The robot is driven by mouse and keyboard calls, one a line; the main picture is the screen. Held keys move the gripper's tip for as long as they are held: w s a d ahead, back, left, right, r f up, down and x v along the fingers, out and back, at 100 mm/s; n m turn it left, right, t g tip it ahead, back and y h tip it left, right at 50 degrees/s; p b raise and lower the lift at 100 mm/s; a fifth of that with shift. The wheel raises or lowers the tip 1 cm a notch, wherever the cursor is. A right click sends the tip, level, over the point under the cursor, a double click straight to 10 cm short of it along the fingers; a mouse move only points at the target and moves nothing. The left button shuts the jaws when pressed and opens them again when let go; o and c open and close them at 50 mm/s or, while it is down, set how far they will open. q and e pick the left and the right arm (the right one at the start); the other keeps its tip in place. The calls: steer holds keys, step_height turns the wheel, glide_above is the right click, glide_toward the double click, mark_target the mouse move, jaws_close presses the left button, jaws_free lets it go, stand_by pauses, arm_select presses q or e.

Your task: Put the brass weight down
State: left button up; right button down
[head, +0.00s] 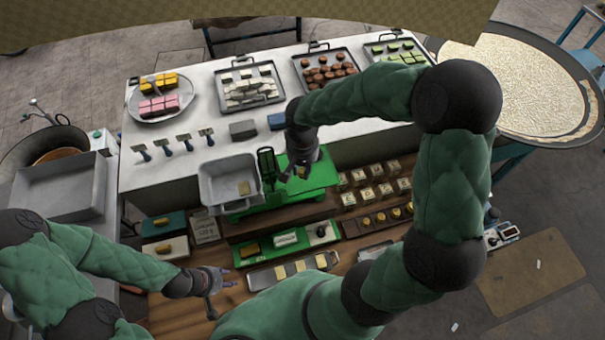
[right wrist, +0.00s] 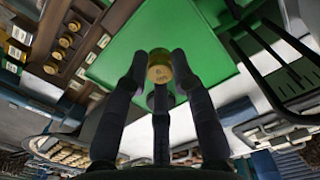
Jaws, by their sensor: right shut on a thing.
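The brass weight (right wrist: 159,67) is a small round yellow piece in the right wrist view. My right gripper (right wrist: 160,85) is shut on it, with the fingers around its sides. Behind it is the green plate of the scale (right wrist: 150,25); whether the weight touches the plate I cannot tell. In the head view my right gripper (head: 298,170) is over the green scale (head: 320,178), and the weight is mostly hidden by the fingers. My left gripper (head: 214,290) is open and empty at the lower left.
Several labelled weights (head: 375,193) stand in rows right of the scale. A small tray (head: 265,279) with yellow pieces and a green board (head: 275,245) lie in front. Trays of sweets (head: 250,85) and scrapers (head: 186,141) are on the white table (head: 200,75).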

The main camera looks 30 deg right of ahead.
mark_target(302, 171)
steer(key=shift+f+b, duration=0.3)
steer(key=shift+f, duration=0.65)
steer(key=shift+f, duration=0.1)
steer(key=c, duration=1)
jaws_free()
steer(key=shift+c, duration=0.2)
step_height(302, 171, up, 12)
